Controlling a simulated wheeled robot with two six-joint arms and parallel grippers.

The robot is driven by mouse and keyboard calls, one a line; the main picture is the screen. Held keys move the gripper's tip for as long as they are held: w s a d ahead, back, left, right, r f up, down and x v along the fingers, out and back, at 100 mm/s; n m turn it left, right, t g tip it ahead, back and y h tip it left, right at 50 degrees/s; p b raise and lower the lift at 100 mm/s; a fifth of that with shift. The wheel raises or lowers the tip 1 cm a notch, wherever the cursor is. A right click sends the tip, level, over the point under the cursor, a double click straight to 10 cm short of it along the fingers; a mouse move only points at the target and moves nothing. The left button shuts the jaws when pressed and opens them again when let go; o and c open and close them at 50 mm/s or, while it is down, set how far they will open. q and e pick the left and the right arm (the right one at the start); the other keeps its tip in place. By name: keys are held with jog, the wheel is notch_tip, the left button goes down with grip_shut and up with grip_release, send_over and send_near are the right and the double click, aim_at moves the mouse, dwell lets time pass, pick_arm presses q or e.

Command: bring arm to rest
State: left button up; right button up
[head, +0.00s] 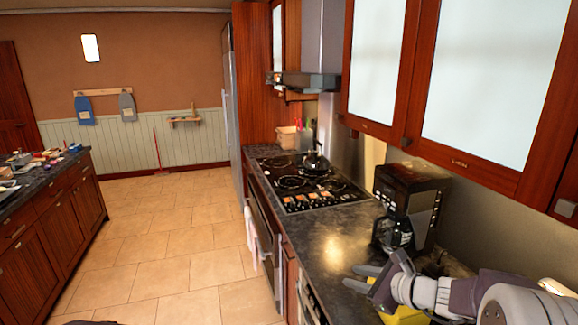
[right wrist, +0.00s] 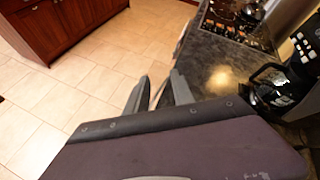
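My right arm comes in from the lower right of the head view, above the near end of the dark countertop (head: 325,240). My right gripper (head: 358,278) points left, near the counter's front edge. Its two fingers are apart with nothing between them. In the right wrist view the gripper (right wrist: 160,80) also shows a gap between the fingers, with floor and counter edge behind. My left gripper is not in view.
A black coffee maker (head: 412,195) with a glass carafe stands just beyond the right gripper. A yellow thing (head: 405,317) lies partly hidden below it. A stove (head: 305,182) with a kettle (head: 316,162) is farther back. Cabinets (head: 490,90) hang above. The tiled floor (head: 175,240) is clear.

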jog(key=s+a+f+n+g, duration=0.65)
jog(key=s+a+n, duration=0.25)
jog(key=s+a, duration=0.15)
jog(key=s+d+f+n+g+h, duration=0.35)
jog(key=s+f+n, duration=0.25)
jog(key=s+n, duration=0.4)
jog(key=s+d+f+n+t+h, duration=0.1)
jog(key=d+f+n+h, duration=0.1)
jog(key=d+n, duration=0.3)
jog(key=shift+s+d+n+h, duration=0.3)
jog(key=shift+d+n+h, duration=0.1)
jog(key=shift+h, duration=0.05)
